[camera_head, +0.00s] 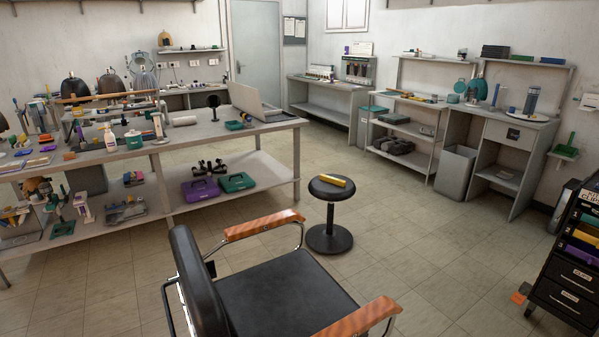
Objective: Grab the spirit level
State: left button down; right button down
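A small yellow bar (334,181), which looks like the spirit level, lies on the round black seat of a low stool (330,239). It is too small in the picture to make out any vials or markings. The stool stands on the tiled floor near the middle of the view, just beyond a black chair. Nothing covers the bar. Neither of my grippers shows in the head view.
A black chair (285,295) with wooden armrests stands in the foreground, between me and the stool. A long cluttered workbench (225,137) is at the left. A black drawer cabinet (570,275) is at the right. Open floor (430,230) lies right of the stool.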

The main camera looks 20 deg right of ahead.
aim_at(331, 180)
jog(key=l, duration=2.15)
jog(key=i+l, duration=0.1)
jog(key=l, duration=0.4)
jog(key=i+l, duration=0.15)
jog(key=l, duration=0.15)
jog(key=i+l, duration=0.35)
jog(key=l, duration=0.3)
jog(key=i+l, duration=0.15)
jog(key=i, duration=0.8)
